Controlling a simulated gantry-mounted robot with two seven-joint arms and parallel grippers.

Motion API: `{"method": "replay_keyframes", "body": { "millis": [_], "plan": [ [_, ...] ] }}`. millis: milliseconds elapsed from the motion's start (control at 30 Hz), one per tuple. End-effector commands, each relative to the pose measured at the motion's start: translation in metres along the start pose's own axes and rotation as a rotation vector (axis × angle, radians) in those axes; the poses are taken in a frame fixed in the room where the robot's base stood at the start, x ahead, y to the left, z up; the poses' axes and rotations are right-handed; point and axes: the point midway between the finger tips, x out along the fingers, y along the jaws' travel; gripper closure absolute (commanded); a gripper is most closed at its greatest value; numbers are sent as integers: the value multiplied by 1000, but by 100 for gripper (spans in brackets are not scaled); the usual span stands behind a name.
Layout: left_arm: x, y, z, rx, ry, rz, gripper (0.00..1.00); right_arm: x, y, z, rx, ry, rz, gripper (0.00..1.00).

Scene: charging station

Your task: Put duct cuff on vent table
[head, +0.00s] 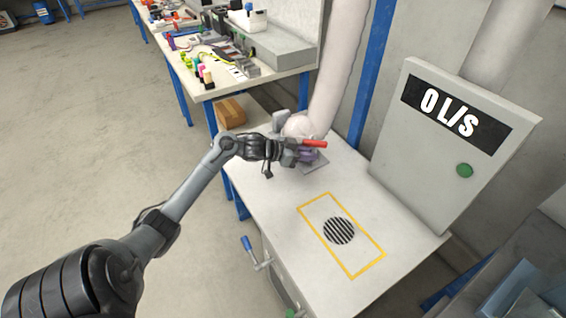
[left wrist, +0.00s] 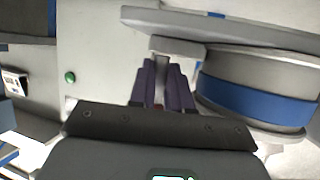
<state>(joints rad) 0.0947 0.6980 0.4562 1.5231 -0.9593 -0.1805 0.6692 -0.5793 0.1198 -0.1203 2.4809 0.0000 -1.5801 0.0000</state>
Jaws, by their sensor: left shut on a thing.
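The duct cuff (head: 299,125) is the pale lower end of the white duct, at the back of the vent table (head: 265,185) in the head view. In the left wrist view the cuff (left wrist: 255,100) is grey with a blue band, close on the right. My left gripper (head: 308,156) is at the cuff, with its purple fingers (left wrist: 162,85) shut on what looks like the cuff's grey handle. A red bar (head: 313,143) shows beside the gripper. The arm and gripper partly hide the cuff, and its underside is not visible. My right gripper is not in view.
A yellow rectangle around a round black grille (head: 339,231) marks the clear front of the table. A grey box (head: 450,145) reading "0 L/s" with a green button (head: 464,170) stands at right. A cardboard box (head: 230,111) and a cluttered bench (head: 225,88) lie behind.

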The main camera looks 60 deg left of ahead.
Motion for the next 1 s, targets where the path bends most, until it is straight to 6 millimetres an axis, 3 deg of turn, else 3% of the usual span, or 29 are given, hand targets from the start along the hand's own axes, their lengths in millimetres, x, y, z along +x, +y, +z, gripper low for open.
{"method": "replay_keyframes", "body": {
  "millis": [200, 500, 767, 1000],
  "plan": [
    [-9, -36, 39, 1, 1, -3, 100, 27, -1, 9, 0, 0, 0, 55],
    [-23, -77, 74, 2, 2, -2, 100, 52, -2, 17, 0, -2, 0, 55],
    [-27, -86, 81, 3, 3, -1, 100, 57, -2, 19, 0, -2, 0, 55],
    [-15, -85, 108, 0, 3, -1, 100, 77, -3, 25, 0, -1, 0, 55]
  ]
}}
